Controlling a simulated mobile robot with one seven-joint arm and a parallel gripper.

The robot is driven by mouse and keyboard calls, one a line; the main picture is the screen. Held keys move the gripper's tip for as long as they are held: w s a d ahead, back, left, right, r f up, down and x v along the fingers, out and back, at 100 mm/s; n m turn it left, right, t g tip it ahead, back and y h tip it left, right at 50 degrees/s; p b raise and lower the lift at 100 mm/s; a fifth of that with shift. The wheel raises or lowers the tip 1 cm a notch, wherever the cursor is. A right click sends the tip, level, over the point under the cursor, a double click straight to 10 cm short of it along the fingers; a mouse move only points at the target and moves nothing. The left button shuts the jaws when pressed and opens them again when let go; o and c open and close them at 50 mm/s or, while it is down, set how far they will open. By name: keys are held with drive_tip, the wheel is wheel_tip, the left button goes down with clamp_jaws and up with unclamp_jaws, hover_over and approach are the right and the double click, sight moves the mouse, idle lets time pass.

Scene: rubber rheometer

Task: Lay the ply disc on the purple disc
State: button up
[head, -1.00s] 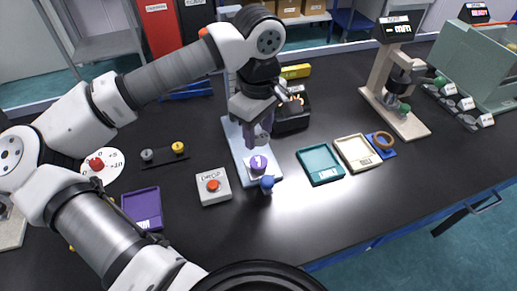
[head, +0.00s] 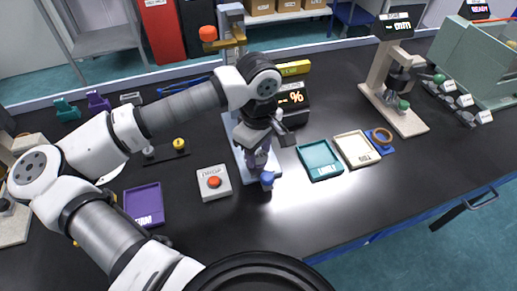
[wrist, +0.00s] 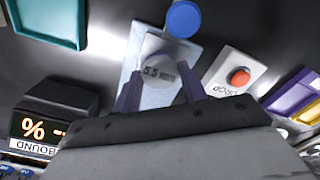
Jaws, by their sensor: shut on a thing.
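My gripper (head: 257,160) is low over the light blue base plate (wrist: 127,75) of the rebound tester. In the wrist view, its two purple-grey fingers (wrist: 160,90) stand on either side of a grey disc marked 5.5, which I take as the ply disc (wrist: 152,66). My gripper is shut on it. The purple disc is hidden now, under the ply disc and gripper. I cannot tell whether the two discs touch.
A blue knob (head: 267,178) stands at the plate's front end. The button box (head: 213,183) is to the left, with a purple tray (head: 144,205) beyond it. Teal (head: 320,161) and cream (head: 356,149) trays lie to the right. The rebound display (head: 291,100) stands close behind.

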sight(259, 156)
drive_tip(key=o, duration=0.9)
drive_tip(key=shift+o, duration=0.2)
wheel_tip(259, 156, up, 12)
drive_tip(key=b, duration=0.1)
drive_tip(key=shift+r, duration=0.15)
